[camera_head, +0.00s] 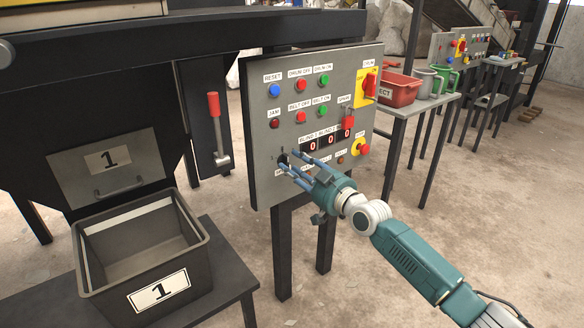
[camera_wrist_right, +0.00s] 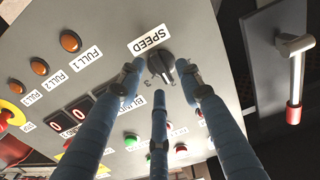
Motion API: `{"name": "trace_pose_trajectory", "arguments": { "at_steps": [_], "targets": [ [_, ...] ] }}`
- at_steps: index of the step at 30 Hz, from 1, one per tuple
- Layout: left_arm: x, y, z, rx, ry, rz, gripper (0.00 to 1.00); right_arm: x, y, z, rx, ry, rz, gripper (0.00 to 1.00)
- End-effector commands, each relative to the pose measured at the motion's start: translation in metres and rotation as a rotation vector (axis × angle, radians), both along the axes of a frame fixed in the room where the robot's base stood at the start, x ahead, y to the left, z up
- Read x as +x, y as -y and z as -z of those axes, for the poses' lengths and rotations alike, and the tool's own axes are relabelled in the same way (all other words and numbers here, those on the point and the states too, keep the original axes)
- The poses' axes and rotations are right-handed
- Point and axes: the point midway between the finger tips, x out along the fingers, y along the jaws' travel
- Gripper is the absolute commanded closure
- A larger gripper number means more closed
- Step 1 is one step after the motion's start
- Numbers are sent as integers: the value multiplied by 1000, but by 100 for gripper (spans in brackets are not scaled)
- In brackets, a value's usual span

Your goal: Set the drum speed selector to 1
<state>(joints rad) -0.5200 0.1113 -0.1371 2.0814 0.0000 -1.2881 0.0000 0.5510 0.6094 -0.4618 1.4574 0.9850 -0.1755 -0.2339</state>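The drum speed selector is a dark round knob (camera_wrist_right: 160,68) beside the SPEED label (camera_wrist_right: 149,38), which looks upside down in the right wrist view. A pale mark shows on the knob's lower edge; I cannot tell which number it points to. In the head view the knob (camera_head: 283,158) sits low on the left of the grey control panel (camera_head: 262,185), partly hidden by my fingers. My right gripper (camera_head: 293,164) is at the knob, its three blue fingers spread. In the wrist view the fingers (camera_wrist_right: 160,80) stand around the knob; contact cannot be told. My left gripper is not in view.
The panel also carries several push buttons, red digit displays (camera_head: 329,140), a yellow-backed drum switch (camera_head: 368,86) and a red emergency button (camera_head: 362,149). A red-handled lever (camera_head: 214,105) hangs left of the panel. A black bin (camera_head: 200,240) marked 1 stands at lower left.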

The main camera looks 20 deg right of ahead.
Motion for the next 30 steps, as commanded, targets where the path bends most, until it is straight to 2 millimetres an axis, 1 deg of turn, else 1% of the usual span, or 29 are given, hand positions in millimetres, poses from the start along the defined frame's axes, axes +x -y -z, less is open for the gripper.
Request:
{"name": "trace_pose_trajectory", "arguments": {
  "at_steps": [1, 3, 6, 14, 15, 17, 19, 20, 30],
  "targets": [
    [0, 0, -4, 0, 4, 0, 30, 5, -2, 1, 1, 1, 0, 65],
    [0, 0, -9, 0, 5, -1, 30, 10, -3, 1, 1, 0, 1, 65],
    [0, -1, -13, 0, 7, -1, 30, 13, -5, 0, -1, 0, 0, 65],
    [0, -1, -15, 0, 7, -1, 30, 14, -5, 0, -1, -1, 0, 65],
    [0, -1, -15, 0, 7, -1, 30, 14, -5, 0, 0, -1, 0, 73],
    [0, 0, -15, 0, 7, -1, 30, 14, -5, 0, 0, -1, 0, 84],
    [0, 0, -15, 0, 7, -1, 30, 14, -5, 0, 0, -1, 0, 98],
    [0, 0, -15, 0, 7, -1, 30, 14, -5, 0, 0, -1, 0, 100],
    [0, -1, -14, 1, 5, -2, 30, 14, -5, 1, -29, 8, 0, 100]
  ]
}}
